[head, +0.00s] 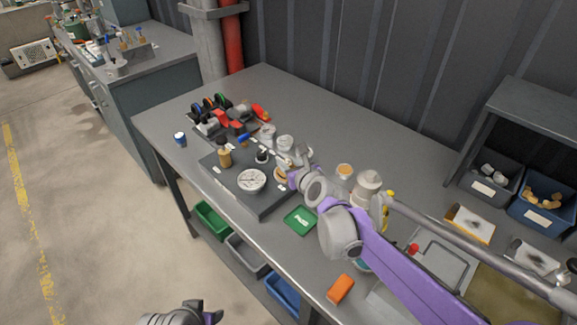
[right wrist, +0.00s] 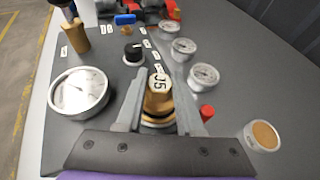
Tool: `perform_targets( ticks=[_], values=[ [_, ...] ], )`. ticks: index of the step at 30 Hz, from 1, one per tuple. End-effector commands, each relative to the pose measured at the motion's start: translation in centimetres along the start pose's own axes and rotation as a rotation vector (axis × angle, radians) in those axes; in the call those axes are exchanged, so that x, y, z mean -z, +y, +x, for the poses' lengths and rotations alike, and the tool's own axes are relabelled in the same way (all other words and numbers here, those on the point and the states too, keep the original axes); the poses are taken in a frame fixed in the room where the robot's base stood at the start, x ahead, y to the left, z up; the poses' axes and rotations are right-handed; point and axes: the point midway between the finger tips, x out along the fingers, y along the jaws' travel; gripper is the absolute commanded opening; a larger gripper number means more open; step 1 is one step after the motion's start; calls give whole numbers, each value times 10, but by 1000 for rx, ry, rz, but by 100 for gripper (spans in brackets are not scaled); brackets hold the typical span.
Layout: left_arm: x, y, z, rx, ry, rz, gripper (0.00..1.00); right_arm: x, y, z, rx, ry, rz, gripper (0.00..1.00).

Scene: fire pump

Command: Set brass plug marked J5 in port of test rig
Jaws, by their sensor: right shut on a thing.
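The brass plug (right wrist: 158,105), marked J5 on its pale top, stands between the fingers of my right gripper (right wrist: 158,112) in the right wrist view. That gripper is shut on it. In the head view my right gripper (head: 290,168) is low over the right side of the dark test rig (head: 262,205). The plug's lower end and the port are hidden, so I cannot tell how deep it sits. The rig carries a large dial gauge (head: 251,180), a black knob (head: 262,156) and a brass fitting (head: 225,157). My left gripper (head: 188,315) shows only partly at the bottom edge.
Small gauges (right wrist: 204,76) and a red-topped part (right wrist: 207,113) are close to the right finger. A round tan-topped part (right wrist: 262,136) lies farther right. A green tray (head: 300,220) is in front of the rig. Bins (head: 490,185) stand at the right.

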Motion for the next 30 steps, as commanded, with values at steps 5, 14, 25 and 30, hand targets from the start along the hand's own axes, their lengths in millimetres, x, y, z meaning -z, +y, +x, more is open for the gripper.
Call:
perform_targets(
  ticks=[5,14,25,30],
  values=[
    [-1,0,1,0,0,0,50,9,0,4,1,-1,0,0],
    [-2,0,4,0,-1,0,50,12,0,5,0,0,0,0],
    [-2,0,3,0,-1,0,50,11,0,4,0,0,0,66],
    [0,0,0,0,0,0,50,7,0,2,0,0,0,66]
  ],
)
